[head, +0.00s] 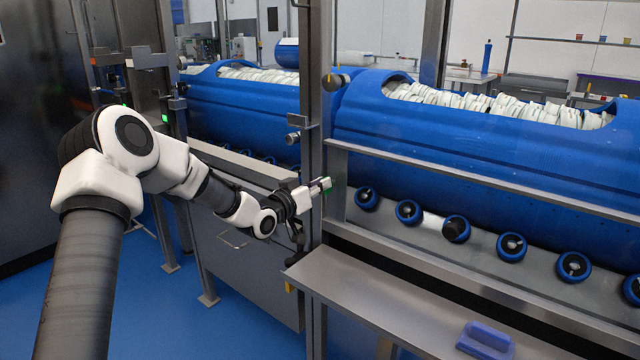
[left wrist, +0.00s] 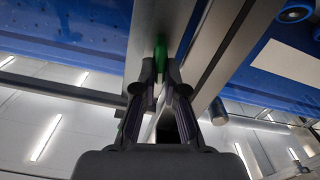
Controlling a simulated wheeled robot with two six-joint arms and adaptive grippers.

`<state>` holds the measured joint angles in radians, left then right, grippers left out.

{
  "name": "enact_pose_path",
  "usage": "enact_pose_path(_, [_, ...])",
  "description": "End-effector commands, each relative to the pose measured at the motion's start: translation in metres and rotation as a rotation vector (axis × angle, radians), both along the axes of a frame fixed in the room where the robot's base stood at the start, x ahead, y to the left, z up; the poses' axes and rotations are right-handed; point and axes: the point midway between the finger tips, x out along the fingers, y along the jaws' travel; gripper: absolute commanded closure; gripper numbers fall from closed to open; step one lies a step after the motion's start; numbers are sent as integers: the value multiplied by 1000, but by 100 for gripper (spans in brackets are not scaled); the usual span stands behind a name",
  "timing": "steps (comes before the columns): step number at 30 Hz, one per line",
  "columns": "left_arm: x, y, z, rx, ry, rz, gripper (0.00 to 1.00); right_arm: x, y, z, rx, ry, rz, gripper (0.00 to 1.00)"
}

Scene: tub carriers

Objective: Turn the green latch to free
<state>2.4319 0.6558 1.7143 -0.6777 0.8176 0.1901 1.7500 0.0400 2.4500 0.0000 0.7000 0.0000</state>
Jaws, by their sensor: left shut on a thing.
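The green latch (head: 327,188) is at the steel post between the two blue tubs, and only a small part of it shows in the head view. In the left wrist view the green latch (left wrist: 161,54) stands between the fingertips, against a grey steel bar. My left gripper (head: 314,190) reaches the post from the left. In the left wrist view my left gripper (left wrist: 161,72) is shut on the latch, with a finger on each side. The fingers hide part of the latch. My right gripper is not in view.
A blue tub (head: 480,155) filled with white items lies behind a steel rail (head: 470,180), above a row of blue rollers (head: 513,247). Another blue tub (head: 235,110) lies left of the post (head: 316,100). A steel shelf (head: 370,295) with a blue block (head: 486,338) juts out in front.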

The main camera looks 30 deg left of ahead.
Motion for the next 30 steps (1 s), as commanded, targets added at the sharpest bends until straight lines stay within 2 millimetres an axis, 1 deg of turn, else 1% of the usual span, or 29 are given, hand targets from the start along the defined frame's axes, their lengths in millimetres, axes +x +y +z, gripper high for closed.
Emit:
enact_pose_path(1, [1, 2, 6, -37, -6, 3, 100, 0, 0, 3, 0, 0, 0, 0])
enact_pose_path(3, [1, 3, 6, -100, -2, 3, 100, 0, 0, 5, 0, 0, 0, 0])
enact_pose_path(15, [2, 7, 4, -480, 25, 2, 100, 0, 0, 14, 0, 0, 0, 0])
enact_pose_path(30, [2, 10, 1, -952, 59, 0, 100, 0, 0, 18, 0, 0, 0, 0])
